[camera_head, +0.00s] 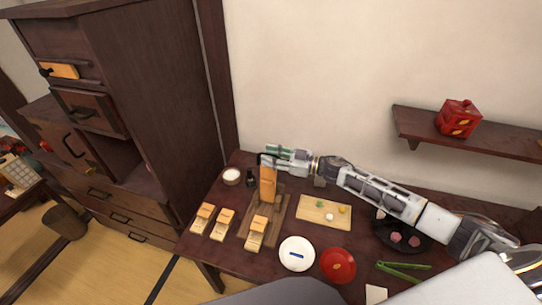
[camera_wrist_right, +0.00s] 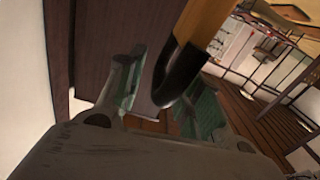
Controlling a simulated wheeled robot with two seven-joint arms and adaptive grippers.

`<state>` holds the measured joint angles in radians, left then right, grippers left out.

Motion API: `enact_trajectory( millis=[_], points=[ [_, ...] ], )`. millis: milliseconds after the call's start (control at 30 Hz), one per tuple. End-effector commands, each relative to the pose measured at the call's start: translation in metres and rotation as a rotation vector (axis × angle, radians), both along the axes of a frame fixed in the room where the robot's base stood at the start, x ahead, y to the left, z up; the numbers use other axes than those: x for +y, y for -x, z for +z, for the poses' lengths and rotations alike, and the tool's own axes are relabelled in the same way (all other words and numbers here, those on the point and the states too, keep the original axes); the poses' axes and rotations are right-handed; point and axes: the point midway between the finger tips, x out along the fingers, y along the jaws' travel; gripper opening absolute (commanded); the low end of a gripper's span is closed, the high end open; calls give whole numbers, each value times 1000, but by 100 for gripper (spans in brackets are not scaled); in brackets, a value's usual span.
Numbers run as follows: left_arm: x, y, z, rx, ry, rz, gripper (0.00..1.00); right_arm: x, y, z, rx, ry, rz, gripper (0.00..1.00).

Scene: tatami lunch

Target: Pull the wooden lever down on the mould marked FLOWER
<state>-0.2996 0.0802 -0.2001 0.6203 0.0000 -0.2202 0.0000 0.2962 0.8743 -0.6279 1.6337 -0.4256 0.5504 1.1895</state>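An upright wooden lever (camera_head: 268,184) stands on a dark wooden base (camera_head: 262,222) on the table in the head view. Its dark end is at the top, beside my right gripper (camera_head: 277,153). In the right wrist view the wooden lever (camera_wrist_right: 208,22) comes in from above, and its rounded black end (camera_wrist_right: 180,75) lies between the spread green-padded fingers of my right gripper (camera_wrist_right: 162,100). The fingers look apart; contact is unclear. Several small wooden moulds (camera_head: 221,223) stand at the table's front left. I cannot read FLOWER on any of them. My left gripper is not in view.
A light board (camera_head: 324,221) with small pieces, a white plate (camera_head: 297,253), a red bowl (camera_head: 338,265), a dark plate (camera_head: 401,246) and green tongs (camera_head: 404,271) are on the table. A dark cabinet (camera_head: 160,100) stands at left.

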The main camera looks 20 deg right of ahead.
Motion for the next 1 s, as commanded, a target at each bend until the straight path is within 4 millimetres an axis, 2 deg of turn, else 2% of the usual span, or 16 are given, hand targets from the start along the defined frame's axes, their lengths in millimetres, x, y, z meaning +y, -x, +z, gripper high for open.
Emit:
enact_trajectory(
  millis=[267, 533, 1000],
  points=[
    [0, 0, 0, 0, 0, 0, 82, 0, 0, 0, 0, 0, 0, 34],
    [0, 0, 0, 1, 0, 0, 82, 0, 0, 0, 0, 0, 0, 0],
    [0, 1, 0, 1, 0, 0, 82, 1, 1, -1, -5, 5, 0, 0]
  ],
)
